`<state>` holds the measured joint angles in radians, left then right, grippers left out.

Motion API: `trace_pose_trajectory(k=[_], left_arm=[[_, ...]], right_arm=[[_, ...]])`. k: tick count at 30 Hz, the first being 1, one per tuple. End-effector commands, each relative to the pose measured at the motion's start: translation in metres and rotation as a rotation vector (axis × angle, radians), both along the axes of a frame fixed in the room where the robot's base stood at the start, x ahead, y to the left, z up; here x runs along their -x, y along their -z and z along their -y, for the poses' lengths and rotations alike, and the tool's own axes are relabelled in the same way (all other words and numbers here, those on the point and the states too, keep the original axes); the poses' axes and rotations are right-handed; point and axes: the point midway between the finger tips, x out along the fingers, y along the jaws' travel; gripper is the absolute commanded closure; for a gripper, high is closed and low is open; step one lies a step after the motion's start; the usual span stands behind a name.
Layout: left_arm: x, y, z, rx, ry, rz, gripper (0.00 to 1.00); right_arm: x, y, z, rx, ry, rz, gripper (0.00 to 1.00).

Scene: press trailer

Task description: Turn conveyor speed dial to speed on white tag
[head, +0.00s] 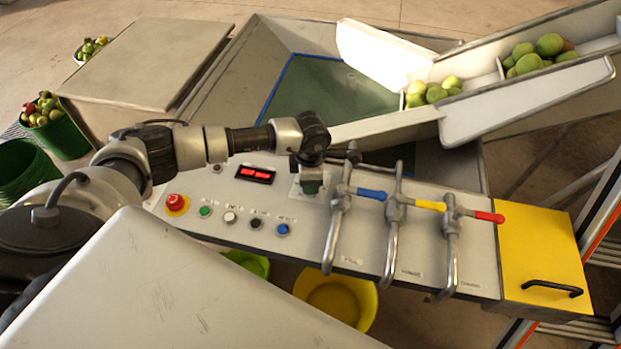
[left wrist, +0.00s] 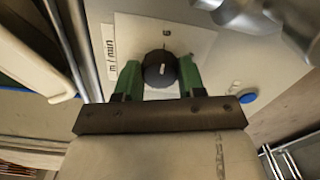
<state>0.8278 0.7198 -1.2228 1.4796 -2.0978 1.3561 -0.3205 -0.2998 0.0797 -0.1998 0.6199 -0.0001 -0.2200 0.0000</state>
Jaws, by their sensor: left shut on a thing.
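The round black speed dial (left wrist: 160,69) shows in the left wrist view, with a pale pointer mark on its face. It sits on a light dial plate (left wrist: 196,45) with a label reading "m/min" (left wrist: 110,52) and one small numeral near the top. My left gripper (left wrist: 159,80) has its green fingers on both sides of the dial, shut on it. In the head view my left gripper (head: 311,180) is over the dial plate and hides the dial. I cannot make out a white tag with a speed on it. My right gripper is not in view.
The panel holds a red display (head: 255,174), a red emergency button (head: 176,202), several small buttons and three valve levers with blue (head: 371,194), yellow (head: 430,206) and red (head: 488,216) handles. A chute with green fruit (head: 433,90) rises behind. Bowls (head: 340,301) stand below.

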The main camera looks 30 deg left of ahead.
Motion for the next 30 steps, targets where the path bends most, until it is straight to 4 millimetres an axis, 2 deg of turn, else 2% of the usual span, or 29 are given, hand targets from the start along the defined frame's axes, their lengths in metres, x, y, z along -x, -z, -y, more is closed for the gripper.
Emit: trace_pose_trajectory(k=[1,2,6,17,20,30], left_arm=[[-0.001,-0.001,-0.001,0.0,-0.003,0.004,0.84],[-0.001,-0.001,-0.001,0.0,-0.003,0.004,0.56],[-0.001,-0.001,-0.001,0.0,-0.002,0.002,0.35],[-0.001,-0.005,0.0,0.0,0.0,0.001,0.35],[-0.001,-0.018,0.0,0.002,0.0,0.003,0.35],[-0.001,-0.085,0.0,0.001,0.001,0.006,0.35]], right_arm=[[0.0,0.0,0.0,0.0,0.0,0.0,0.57],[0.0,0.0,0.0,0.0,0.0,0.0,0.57],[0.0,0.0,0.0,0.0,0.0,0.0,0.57],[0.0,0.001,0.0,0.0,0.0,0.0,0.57],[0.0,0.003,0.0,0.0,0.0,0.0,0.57],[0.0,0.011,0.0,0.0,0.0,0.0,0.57]])
